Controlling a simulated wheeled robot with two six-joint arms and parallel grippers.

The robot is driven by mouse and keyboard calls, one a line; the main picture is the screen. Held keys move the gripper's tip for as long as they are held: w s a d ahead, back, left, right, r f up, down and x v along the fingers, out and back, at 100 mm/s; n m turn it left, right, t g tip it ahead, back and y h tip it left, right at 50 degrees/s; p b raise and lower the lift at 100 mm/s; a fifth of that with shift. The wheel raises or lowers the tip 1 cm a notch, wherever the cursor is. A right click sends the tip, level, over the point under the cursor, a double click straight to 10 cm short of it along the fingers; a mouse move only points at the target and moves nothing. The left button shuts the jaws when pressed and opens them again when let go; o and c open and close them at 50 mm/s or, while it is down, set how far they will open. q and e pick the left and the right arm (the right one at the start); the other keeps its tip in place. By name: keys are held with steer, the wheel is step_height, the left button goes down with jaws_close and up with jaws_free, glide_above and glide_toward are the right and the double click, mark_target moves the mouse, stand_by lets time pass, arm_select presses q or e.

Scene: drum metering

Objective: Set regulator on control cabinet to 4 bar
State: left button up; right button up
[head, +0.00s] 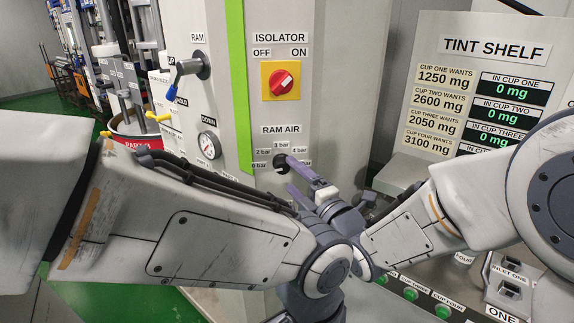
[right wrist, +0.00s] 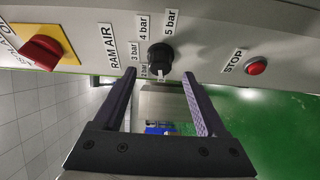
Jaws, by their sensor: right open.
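The regulator is a black round knob (head: 280,162) under the RAM AIR label on the control cabinet (head: 215,100), with bar labels around it. In the right wrist view the knob (right wrist: 160,56) lies just beyond the fingertips, between their lines. A small white patch at its lower edge may be its pointer or a label; I cannot tell its setting. My right gripper (head: 287,173) is open in front of the knob; its two fingers also show in the right wrist view (right wrist: 160,77). Contact with the knob is not visible.
A red isolator switch (head: 281,82) sits above the regulator. A pressure gauge (head: 209,145) and a blue-tipped lever (head: 188,70) are to the left. A red STOP button (right wrist: 257,67) is beside the knob. The tint shelf (head: 490,22) stands at the right.

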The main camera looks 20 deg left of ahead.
mark_target(284, 169)
steer(key=shift+p+x, duration=0.45)
steer(key=shift+x, duration=1.6)
